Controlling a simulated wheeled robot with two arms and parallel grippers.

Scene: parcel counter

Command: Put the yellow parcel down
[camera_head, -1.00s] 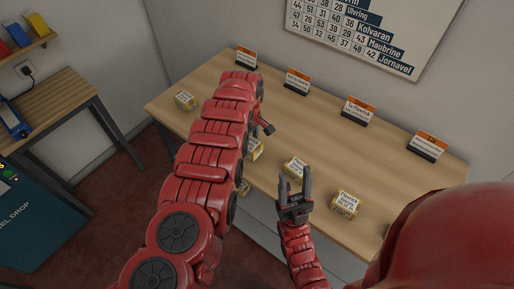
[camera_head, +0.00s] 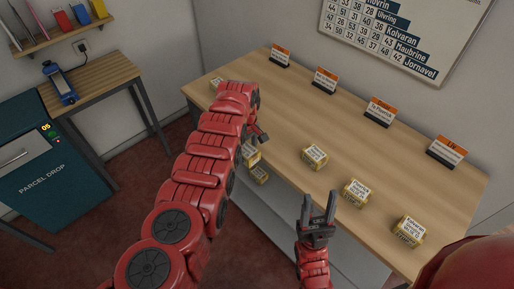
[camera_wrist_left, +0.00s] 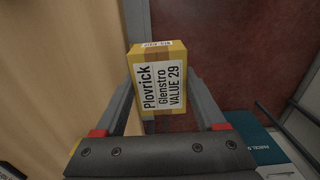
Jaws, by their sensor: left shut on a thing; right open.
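My left gripper (camera_wrist_left: 166,82) is shut on a yellow parcel (camera_wrist_left: 160,100) with a white label reading Plovrick, Glenstro, VALUE 29. Both fingers press its sides. In the head view the held parcel (camera_head: 251,156) shows beside the counter's front edge, partly behind my left arm, which hides most of the left gripper. In the left wrist view, dark red floor lies behind the parcel and wood is at the left. My right gripper (camera_head: 318,210) is open and empty, near the counter's front edge.
Yellow parcels (camera_head: 314,157) (camera_head: 357,193) (camera_head: 409,231) and others stand along the wooden counter (camera_head: 290,125), with orange-topped signs at its back. The teal parcel drop (camera_head: 45,175) and a side table (camera_head: 105,80) are at the left.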

